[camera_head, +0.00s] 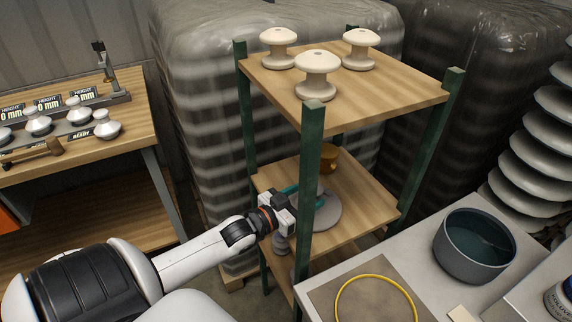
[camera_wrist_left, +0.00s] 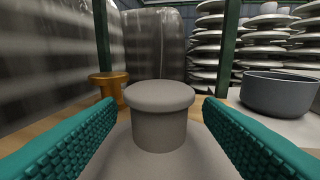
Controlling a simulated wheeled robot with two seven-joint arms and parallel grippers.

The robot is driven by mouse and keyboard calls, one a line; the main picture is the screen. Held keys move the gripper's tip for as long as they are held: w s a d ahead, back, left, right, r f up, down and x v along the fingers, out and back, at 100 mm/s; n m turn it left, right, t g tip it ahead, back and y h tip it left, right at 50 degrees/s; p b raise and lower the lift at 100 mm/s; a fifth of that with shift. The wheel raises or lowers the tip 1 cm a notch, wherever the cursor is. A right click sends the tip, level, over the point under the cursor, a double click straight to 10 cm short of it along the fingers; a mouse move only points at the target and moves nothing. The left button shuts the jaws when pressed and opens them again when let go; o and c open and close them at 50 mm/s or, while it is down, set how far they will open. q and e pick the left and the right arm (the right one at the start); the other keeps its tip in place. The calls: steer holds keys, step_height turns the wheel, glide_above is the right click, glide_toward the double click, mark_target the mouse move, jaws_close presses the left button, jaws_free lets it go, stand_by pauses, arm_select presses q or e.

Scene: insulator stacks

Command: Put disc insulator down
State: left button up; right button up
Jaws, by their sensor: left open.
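The grey disc insulator (camera_head: 326,214) rests on the middle shelf (camera_head: 365,190) of a green-posted rack, partly hidden behind the front post. In the left wrist view its round cap (camera_wrist_left: 159,112) stands upright in the centre, with its wide disc below. My left gripper (camera_head: 306,194) reaches in over the disc from the left. In the wrist view the teal fingers of my left gripper (camera_wrist_left: 158,112) are open, one on each side of the cap, with visible gaps. My right gripper is not in view.
A brown insulator (camera_head: 329,158) stands behind on the same shelf. Several cream insulators (camera_head: 316,75) stand on the top shelf. The green front post (camera_head: 311,150) is close to my left gripper. A dark basin (camera_head: 474,245) and yellow ring (camera_head: 376,300) are at the right.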

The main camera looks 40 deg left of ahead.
arm_select(q)
steer(key=v, duration=0.7)
steer(key=shift+s, duration=0.3)
